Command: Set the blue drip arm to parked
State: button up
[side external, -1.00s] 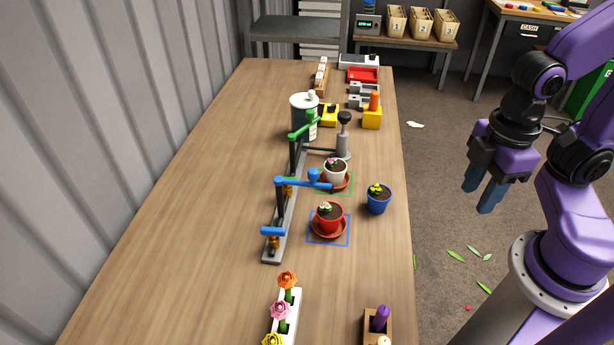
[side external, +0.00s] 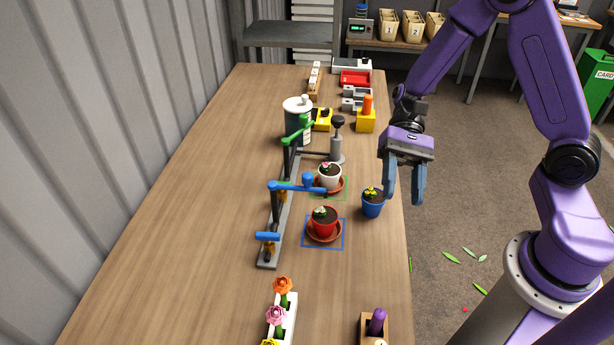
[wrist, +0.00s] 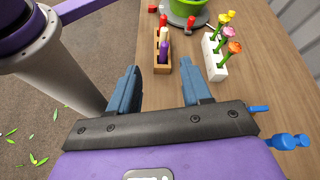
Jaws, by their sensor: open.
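The blue drip arm (side external: 290,187) sits on a dark post on the grey rail (side external: 270,252) and reaches right, with a blue knob (side external: 308,180) on it. A separate blue bar (side external: 268,236) is low at the rail's near end. The green drip arm (side external: 299,130) is farther back on the same rail. My gripper (side external: 406,200) is open and empty, fingers down, at the table's right edge beside the blue pot. In the wrist view my gripper (wrist: 168,90) shows two blue fingers apart; the blue knob (wrist: 289,141) is at right.
A red pot (side external: 323,222) stands in a blue square and a white pot (side external: 329,175) in a green square. A blue pot (side external: 372,204) is near the right edge. A flower block (side external: 282,318) and a wooden holder (side external: 373,330) are in front. The table's left is clear.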

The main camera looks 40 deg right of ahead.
jog(key=w+d+f+m+t+y, duration=0.2)
jog(key=w+m+t+y, duration=0.1)
jog(key=w+m+y, duration=0.3)
jog(key=m+t+y, duration=0.2)
jog(key=m+t, duration=0.5)
send_near(312, 176)
jog(key=a, duration=0.3)
jog(key=w+a, duration=0.1)
jog(key=a, duration=0.3)
jog(key=a+f, duration=0.1)
jog(key=a, duration=0.2)
jog(key=shift+w+a, duration=0.3)
jog(key=shift+a, duration=0.05)
grip_shut()
